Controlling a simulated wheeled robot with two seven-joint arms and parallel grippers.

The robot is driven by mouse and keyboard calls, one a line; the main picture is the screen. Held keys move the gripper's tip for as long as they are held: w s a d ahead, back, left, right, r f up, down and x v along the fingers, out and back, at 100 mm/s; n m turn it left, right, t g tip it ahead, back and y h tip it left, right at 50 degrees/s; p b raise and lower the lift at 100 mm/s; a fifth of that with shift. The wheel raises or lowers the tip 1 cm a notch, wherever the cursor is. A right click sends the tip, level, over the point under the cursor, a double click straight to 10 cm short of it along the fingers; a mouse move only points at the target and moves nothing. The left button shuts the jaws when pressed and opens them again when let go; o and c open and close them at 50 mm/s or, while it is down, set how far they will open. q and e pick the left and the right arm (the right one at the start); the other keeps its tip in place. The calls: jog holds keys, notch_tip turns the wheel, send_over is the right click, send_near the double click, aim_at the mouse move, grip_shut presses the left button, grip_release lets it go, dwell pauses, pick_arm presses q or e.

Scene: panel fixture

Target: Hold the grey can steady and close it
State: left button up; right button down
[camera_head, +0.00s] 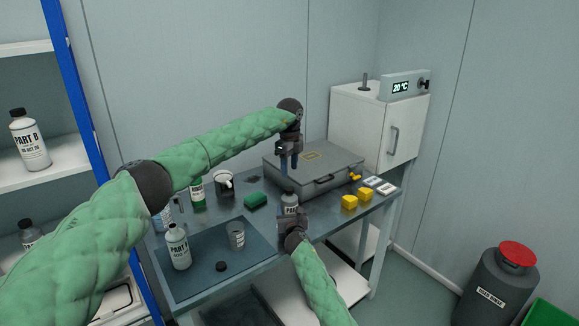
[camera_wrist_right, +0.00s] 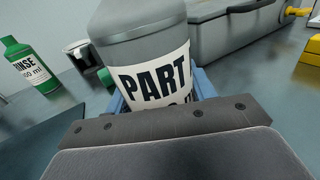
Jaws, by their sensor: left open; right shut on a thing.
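The grey can (camera_head: 290,203) stands near the front edge of the table, with a white label. In the right wrist view the can (camera_wrist_right: 145,50) fills the upper middle, its label reading "PART"; its top is cut off by the frame. My right gripper (camera_head: 291,217) is shut on the can from the front, and its blue fingers show on both sides of it in the wrist view. My left gripper (camera_head: 289,164) is open and points down above the can, apart from it. A small dark cap (camera_head: 221,266) lies on the mat.
A white bottle (camera_head: 178,247) and a grey cup (camera_head: 236,235) stand on the dark mat (camera_head: 205,279). Behind are a green bottle (camera_head: 197,193), a mug (camera_head: 223,184) and a green block (camera_head: 255,200). A grey case (camera_head: 328,164) and yellow blocks (camera_head: 349,202) lie right.

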aim_at(289, 188)
pick_arm(q)
jog(key=shift+f, duration=0.1)
jog(key=shift+f, duration=3.9)
jog(key=c, duration=1)
